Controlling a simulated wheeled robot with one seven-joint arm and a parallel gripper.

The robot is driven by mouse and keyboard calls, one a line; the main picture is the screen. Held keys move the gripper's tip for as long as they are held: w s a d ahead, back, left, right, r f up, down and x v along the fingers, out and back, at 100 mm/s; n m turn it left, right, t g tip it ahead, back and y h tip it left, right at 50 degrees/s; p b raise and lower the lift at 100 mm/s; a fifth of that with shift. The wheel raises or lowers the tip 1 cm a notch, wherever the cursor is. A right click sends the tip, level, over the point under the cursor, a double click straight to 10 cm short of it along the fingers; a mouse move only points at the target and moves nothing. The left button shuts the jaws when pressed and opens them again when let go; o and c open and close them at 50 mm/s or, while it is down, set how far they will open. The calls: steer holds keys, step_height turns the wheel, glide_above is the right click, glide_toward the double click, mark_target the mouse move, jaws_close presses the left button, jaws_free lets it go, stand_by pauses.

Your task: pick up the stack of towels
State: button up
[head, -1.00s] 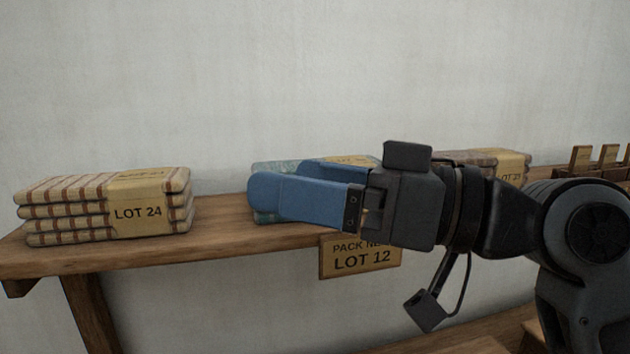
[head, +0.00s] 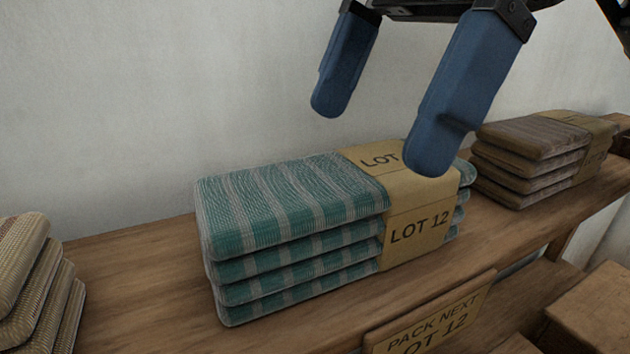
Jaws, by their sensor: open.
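A stack of several folded teal and grey striped towels (head: 290,205) lies on the wooden shelf in the middle of the head view. A tan paper band (head: 418,218) marked "LOT 12" wraps its right part. My gripper (head: 388,128) is open and empty, its two blue fingers pointing down above the stack. The nearer finger overlaps the band in the picture; I cannot tell whether it touches. The farther finger shows against the wall behind the stack.
A beige stack (head: 32,290) lies at the left edge and a brown banded stack (head: 535,155) at the right. A sign (head: 430,318) reading "PACK NEXT LOT 12" hangs at the front of the wooden shelf (head: 140,285). A plain wall (head: 130,90) stands behind. Wooden boxes (head: 598,310) sit lower right.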

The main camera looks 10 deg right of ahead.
mark_target(336, 191)
steer(key=shift+d+f, duration=0.1)
steer(key=shift+f, duration=0.35)
steer(key=shift+a+p+x, duration=0.2)
steer(key=shift+p+x, duration=0.35)
steer(key=shift+x, duration=2.9)
steer(key=shift+r, duration=0.1)
steer(key=c, duration=1)
